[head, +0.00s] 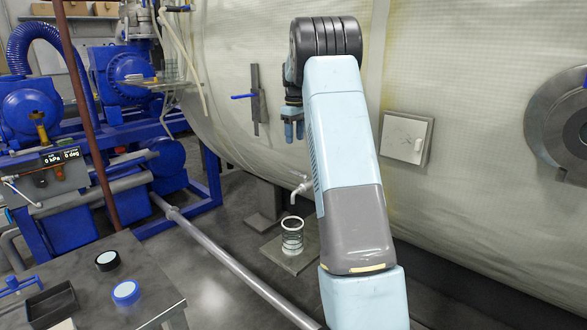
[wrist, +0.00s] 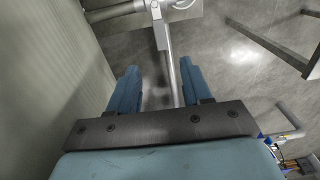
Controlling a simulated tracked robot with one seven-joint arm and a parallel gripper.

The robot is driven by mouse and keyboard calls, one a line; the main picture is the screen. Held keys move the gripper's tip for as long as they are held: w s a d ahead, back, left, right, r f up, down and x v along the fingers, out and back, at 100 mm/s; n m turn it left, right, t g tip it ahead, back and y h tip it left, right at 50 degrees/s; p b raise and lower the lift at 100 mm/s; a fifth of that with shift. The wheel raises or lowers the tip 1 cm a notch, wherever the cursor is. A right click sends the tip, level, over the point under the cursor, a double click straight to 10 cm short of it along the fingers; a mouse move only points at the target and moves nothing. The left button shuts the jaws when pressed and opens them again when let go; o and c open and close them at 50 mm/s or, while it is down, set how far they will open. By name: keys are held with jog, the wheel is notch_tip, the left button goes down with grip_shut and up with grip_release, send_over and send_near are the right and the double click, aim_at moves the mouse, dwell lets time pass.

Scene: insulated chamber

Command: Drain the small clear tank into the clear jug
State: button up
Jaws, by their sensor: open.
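The clear jug (head: 292,237), a glass cylinder with dark rings, stands upright on a small grey plate (head: 291,254) low by the chamber. A pale tap (head: 301,185) sticks out just above it. My gripper (head: 293,124) points down in front of the chamber wall, well above the tap and jug and apart from both. In the wrist view my gripper (wrist: 160,68) is open, with nothing between its blue fingers. I cannot make out the small clear tank for certain; a clear vessel (head: 172,70) shows at upper left, and my arm hides part of the chamber side.
A blue lever handle (head: 245,96) sits on the chamber wall (head: 235,55). A white box (head: 406,138) is right of my arm. A long grey pipe (head: 235,262) crosses low in front of the jug. A dark bench (head: 95,285) at lower left holds round lidded items.

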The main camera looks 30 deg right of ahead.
aim_at(293, 172)
notch_tip(293, 172, down, 13)
jog(key=shift+r, duration=0.1)
dwell(0.4)
jog(key=shift+c, duration=0.5)
grip_shut()
jog(key=shift+a, duration=0.3)
